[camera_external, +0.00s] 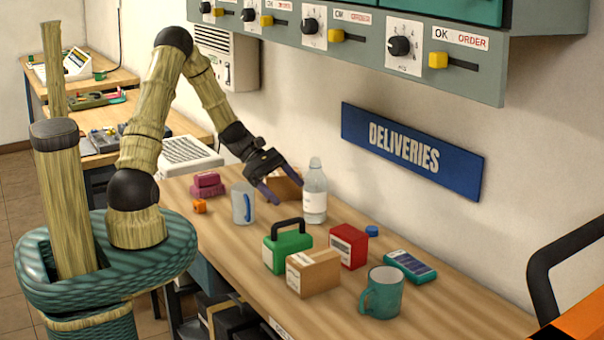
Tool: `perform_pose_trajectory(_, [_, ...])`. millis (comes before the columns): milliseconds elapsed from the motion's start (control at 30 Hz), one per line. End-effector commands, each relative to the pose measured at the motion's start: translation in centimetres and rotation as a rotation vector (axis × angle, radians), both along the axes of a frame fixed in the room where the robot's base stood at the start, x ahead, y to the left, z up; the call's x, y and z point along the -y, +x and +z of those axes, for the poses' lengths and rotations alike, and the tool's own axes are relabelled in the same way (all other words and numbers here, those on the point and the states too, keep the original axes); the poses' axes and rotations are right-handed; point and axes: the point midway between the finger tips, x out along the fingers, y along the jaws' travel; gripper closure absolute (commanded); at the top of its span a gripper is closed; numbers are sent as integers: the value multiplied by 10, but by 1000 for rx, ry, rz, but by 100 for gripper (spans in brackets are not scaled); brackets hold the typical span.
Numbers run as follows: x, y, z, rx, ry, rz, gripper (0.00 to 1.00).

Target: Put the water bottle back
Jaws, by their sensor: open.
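The water bottle (315,192) is clear with a white label and a pale cap. It stands upright on the wooden bench, near the wall. My gripper (288,196) is open, its dark fingers pointing down and to the right, just left of the bottle. Whether a finger touches the bottle I cannot tell. A brown cardboard box (285,186) shows partly behind the fingers.
Bench room is free at front right.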

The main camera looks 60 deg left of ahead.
Motion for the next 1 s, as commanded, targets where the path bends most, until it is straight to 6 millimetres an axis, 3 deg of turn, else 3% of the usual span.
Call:
perform_pose_trajectory(33, [17,-11,1,6,86,-100,19])
perform_pose_trajectory(200, [52,-55,5,62,388,-462,19])
perform_pose_trajectory(500, [77,-114,35,300,863,-1096,19])
perform_pose_trajectory(733, [90,-140,61,542,1114,-1484,19])
perform_pose_trajectory(1000, [92,-144,66,602,1164,-1567,19])
